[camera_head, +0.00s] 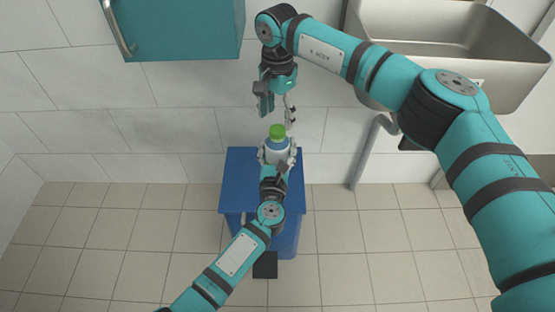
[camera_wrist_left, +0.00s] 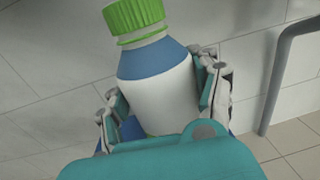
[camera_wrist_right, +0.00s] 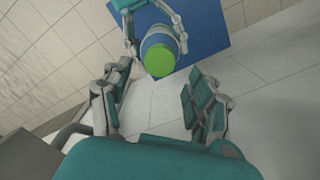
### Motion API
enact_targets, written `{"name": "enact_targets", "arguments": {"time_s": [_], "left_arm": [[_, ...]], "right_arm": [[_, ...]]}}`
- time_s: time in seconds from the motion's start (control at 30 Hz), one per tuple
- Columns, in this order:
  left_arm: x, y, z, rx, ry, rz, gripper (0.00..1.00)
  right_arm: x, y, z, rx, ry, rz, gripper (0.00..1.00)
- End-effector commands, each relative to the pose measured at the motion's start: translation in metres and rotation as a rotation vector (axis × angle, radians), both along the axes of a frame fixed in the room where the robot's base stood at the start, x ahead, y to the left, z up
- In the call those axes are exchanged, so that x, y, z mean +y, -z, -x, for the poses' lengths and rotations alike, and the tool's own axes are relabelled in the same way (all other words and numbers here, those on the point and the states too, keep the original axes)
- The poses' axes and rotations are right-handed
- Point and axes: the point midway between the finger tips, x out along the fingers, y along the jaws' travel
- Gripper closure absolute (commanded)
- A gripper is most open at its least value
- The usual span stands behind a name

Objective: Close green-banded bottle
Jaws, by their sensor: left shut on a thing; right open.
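The bottle (camera_head: 277,147) has a white body, a blue shoulder and a green cap (camera_head: 277,131) on its top. In the left wrist view the bottle (camera_wrist_left: 165,90) looks slightly tilted, with a thin green band just under the ribbed cap (camera_wrist_left: 134,14). Whether the cap is tight cannot be told. My left gripper (camera_head: 277,154) is shut around the bottle's white body, over the blue stand. My right gripper (camera_head: 278,111) is open and empty above the cap, pointing down. In the right wrist view the cap (camera_wrist_right: 158,61) shows beyond the open fingers, apart from them.
The blue stand (camera_head: 235,180) is below the bottle, against the tiled wall. A teal cabinet (camera_head: 180,30) hangs at upper left. A metal sink (camera_head: 450,30) is at upper right, with a grey pipe (camera_head: 368,150) below it. The floor on both sides is clear.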

Motion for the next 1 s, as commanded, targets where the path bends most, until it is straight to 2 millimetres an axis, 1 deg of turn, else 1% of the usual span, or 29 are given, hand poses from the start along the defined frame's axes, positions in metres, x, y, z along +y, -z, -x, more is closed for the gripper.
{"name": "enact_targets", "arguments": {"time_s": [0.03, 0.1, 0.2, 0.3, 0.43, 0.67, 0.77, 1.0], "left_arm": [[0.000, 0.000, 0.000, 0.000, 0.000, 0.000, 1.00], [0.000, 0.000, 0.000, 0.000, 0.000, 0.000, 1.00], [0.000, 0.000, 0.000, 0.000, 0.000, 0.000, 1.00], [0.000, 0.000, 0.000, 0.000, 0.000, 0.000, 1.00], [0.000, 0.000, 0.000, 0.000, 0.000, 0.000, 1.00], [0.000, 0.000, 0.000, 0.000, 0.000, 0.000, 1.00], [0.000, 0.000, 0.000, 0.000, 0.000, 0.000, 1.00], [0.000, 0.000, 0.000, 0.000, 0.000, 0.000, 1.00]], "right_arm": [[0.000, 0.009, 0.000, 0.003, 0.000, 0.000, 0.41], [0.000, 0.020, 0.000, 0.002, 0.000, 0.001, 0.41], [0.000, 0.032, 0.000, 0.001, 0.001, 0.000, 0.41], [0.000, 0.041, 0.000, 0.001, 0.001, 0.001, 0.41], [0.000, 0.045, 0.000, -0.001, 0.000, 0.001, 0.41], [0.000, 0.045, 0.000, -0.001, 0.000, 0.000, 0.41], [0.000, 0.045, 0.000, -0.001, 0.000, 0.000, 0.51], [0.000, 0.045, 0.000, -0.001, 0.001, 0.000, 0.82]]}}
